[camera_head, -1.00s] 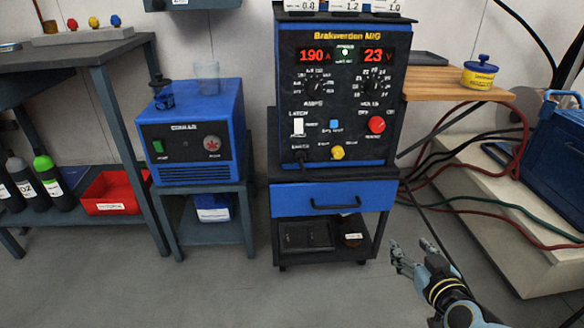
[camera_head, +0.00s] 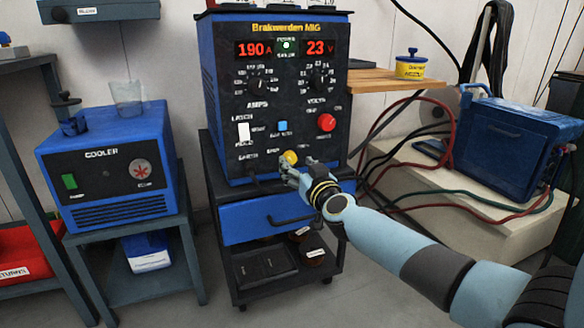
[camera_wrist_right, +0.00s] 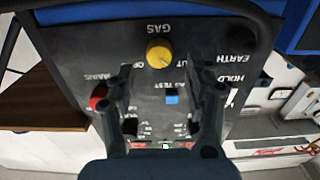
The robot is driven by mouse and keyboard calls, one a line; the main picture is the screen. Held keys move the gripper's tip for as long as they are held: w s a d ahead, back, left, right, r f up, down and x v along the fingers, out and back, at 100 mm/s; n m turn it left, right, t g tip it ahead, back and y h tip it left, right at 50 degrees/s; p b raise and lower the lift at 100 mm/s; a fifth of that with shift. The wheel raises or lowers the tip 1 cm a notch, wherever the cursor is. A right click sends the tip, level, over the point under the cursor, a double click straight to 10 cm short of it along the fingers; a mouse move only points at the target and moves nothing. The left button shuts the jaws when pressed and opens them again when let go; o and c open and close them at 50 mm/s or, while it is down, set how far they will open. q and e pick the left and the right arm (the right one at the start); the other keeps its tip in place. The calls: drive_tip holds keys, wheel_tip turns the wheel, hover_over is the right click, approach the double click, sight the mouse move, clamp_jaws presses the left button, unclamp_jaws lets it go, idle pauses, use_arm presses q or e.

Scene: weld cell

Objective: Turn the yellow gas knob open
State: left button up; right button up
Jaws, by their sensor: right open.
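The yellow gas knob (camera_head: 290,157) is low on the black front panel of the blue welder (camera_head: 222,110). My right gripper (camera_head: 288,174) is just in front of and below the knob in the head view, and its fingers overlap the knob's lower edge. In the right wrist view the knob (camera_wrist_right: 158,54) shows upside down beyond the fingertips, between the two finger lines. The right gripper (camera_wrist_right: 164,84) is open there, with nothing between its fingers. Whether a finger touches the panel cannot be told. My left gripper is not in view.
A red knob (camera_head: 326,122) and a blue button (camera_head: 282,127) sit above the gas knob. A blue drawer with a black handle (camera_head: 290,220) is below. The blue cooler (camera_head: 110,165) stands left. Hoses and a blue toolbox (camera_head: 510,145) are at the right.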

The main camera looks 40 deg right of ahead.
sight(292, 159)
drive_tip(key=x, duration=0.2)
drive_tip(key=shift+w+d+f+b, duration=0.1)
drive_tip(key=shift+w+f+b, duration=0.05)
drive_tip(key=shift+w+b, duration=0.2)
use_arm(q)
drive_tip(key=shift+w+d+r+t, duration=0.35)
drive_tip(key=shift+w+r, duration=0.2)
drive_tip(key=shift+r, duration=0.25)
use_arm(e)
drive_tip(key=shift+w+d, duration=0.1)
drive_tip(key=shift+w, duration=0.3)
clamp_jaws()
